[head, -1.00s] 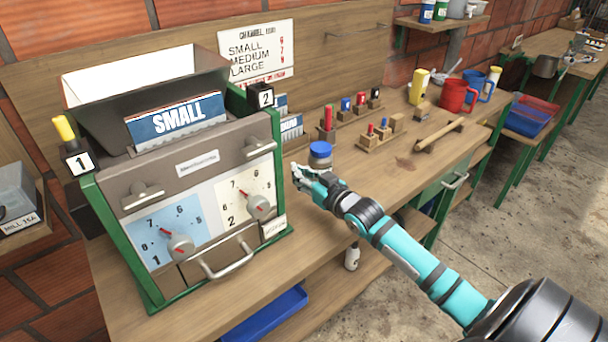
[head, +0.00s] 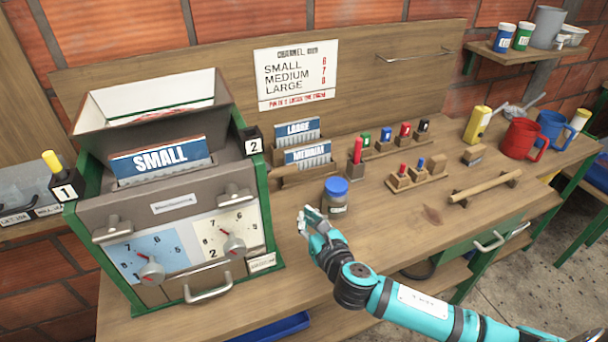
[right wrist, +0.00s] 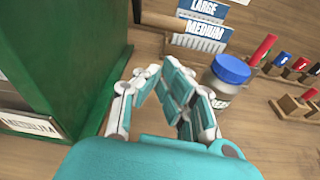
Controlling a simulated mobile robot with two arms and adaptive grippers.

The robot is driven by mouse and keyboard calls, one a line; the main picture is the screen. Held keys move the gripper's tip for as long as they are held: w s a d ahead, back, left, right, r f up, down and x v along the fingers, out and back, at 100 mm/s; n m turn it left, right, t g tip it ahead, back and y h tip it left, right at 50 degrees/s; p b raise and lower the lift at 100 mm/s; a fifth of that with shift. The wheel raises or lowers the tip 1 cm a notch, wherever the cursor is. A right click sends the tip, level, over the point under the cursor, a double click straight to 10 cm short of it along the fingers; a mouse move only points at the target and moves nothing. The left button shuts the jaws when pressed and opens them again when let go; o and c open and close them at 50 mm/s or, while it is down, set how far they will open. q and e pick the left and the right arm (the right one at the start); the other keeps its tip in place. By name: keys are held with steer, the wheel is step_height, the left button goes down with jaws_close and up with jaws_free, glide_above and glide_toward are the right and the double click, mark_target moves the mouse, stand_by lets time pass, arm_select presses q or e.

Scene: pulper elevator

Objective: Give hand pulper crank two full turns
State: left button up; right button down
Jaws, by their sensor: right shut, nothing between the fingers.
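The hand pulper (head: 180,205) is a grey-brown machine with green sides, a hopper on top and two dials on its front. It stands on the bench at the left. A yellow-tipped handle (head: 50,161) rises by the block marked 1 at its left side; I cannot tell whether this is the crank. My right gripper (head: 308,212) is shut and empty, to the right of the pulper and in front of the blue-lidded jar. In the right wrist view my right gripper (right wrist: 158,72) is between the green side panel (right wrist: 60,65) and the jar (right wrist: 226,80). My left gripper is not in view.
The blue-lidded jar (head: 336,193) stands close to my right gripper. Size cards (head: 306,154), a marker rack (head: 417,178), a wooden bar (head: 485,187) and a red mug (head: 521,139) are on the bench.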

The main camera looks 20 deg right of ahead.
steer(key=shift+n, duration=0.5)
steer(key=x, duration=0.4)
steer(key=r+p+x, duration=0.1)
steer(key=x, duration=0.7)
steer(key=shift+w+a+r, duration=0.2)
steer(key=shift+w, duration=0.2)
steer(key=shift+w+p, duration=0.3)
steer(key=shift+w, duration=0.3)
